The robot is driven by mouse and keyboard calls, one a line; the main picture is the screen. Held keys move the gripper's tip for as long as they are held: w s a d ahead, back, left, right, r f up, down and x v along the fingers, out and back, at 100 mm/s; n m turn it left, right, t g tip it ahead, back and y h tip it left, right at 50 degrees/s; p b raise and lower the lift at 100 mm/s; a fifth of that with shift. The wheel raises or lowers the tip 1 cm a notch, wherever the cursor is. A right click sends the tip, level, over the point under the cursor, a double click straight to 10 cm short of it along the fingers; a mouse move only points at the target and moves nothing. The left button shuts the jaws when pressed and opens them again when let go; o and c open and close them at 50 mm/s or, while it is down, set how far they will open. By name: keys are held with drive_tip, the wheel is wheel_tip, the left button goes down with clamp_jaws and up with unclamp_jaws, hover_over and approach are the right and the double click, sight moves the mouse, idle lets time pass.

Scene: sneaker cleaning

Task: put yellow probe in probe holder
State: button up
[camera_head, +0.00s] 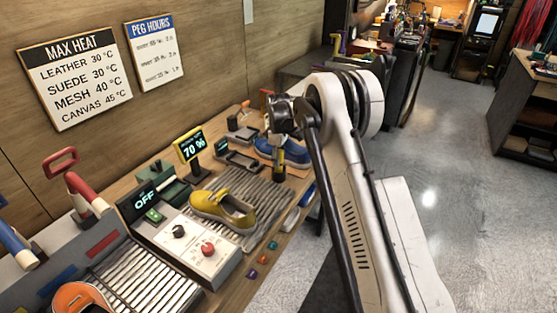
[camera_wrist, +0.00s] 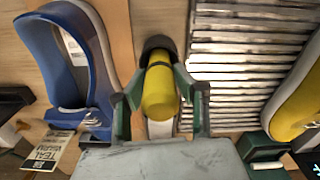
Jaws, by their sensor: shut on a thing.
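My gripper (camera_wrist: 160,90) is shut on the yellow probe (camera_wrist: 160,92), a yellow cylinder with a dark end, seen between the fingers in the wrist view. In the head view the probe (camera_head: 279,156) hangs below my gripper (camera_head: 278,138), between the yellow shoe and the blue shoe, near the ribbed rack. A dark tray-like piece (camera_head: 240,161) lies behind the rack, near the 70 % display. I cannot tell for sure which piece is the probe holder.
A yellow shoe (camera_head: 222,208) sits on the ribbed rack (camera_head: 262,196). A blue shoe (camera_wrist: 72,60) is beside my gripper. A control box (camera_head: 188,245) with a red knob and an OFF display (camera_head: 146,199) stand nearer the front. Small coloured pieces lie along the bench edge.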

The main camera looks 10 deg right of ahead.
drive_tip(key=o, duration=1.2)
drive_tip(key=shift+c, duration=0.2)
